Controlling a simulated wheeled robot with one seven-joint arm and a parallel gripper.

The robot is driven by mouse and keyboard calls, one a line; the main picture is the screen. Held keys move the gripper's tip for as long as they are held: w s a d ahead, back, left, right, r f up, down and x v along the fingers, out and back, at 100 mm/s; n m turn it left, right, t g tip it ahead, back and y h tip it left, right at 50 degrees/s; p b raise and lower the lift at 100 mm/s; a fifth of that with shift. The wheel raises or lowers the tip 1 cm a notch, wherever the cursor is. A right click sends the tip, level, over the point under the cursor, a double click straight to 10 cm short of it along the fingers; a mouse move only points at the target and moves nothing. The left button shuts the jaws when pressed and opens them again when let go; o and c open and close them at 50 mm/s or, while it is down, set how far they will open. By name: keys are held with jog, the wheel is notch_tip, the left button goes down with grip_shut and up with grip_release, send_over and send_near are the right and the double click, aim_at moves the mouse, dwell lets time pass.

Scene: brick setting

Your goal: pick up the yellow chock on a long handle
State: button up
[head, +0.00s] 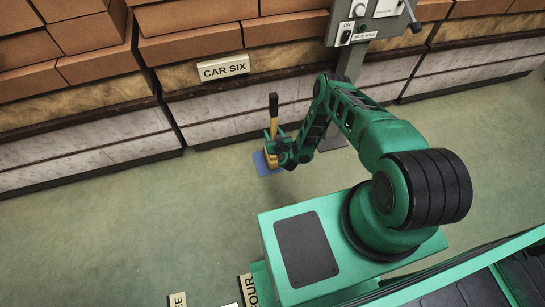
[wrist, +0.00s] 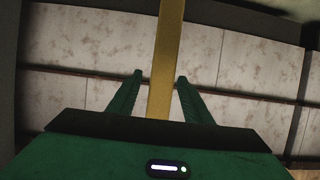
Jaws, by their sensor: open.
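The yellow chock (head: 272,160) stands on a blue mat (head: 261,170) on the floor, in front of the car marked CAR SIX. Its long handle (head: 273,110) rises upright, yellow below with a black grip at the top. My gripper (head: 277,140) is at the handle, low above the chock, and hides part of it. In the wrist view the yellow handle (wrist: 164,65) runs up the picture between the two green fingers of my gripper (wrist: 159,83). The fingers are open, with a gap on each side of the handle. The chock itself is out of the wrist view.
A row of brick-loaded cars (head: 110,115) runs along the back, its wall close behind the handle. A grey control post (head: 352,60) with a lever stands right of the handle. The green floor (head: 120,220) at left is clear.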

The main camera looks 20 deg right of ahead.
jog(key=shift+f, duration=0.1)
jog(key=shift+c, duration=0.3)
grip_shut()
dwell(1.0)
jog(key=shift+w, duration=0.2)
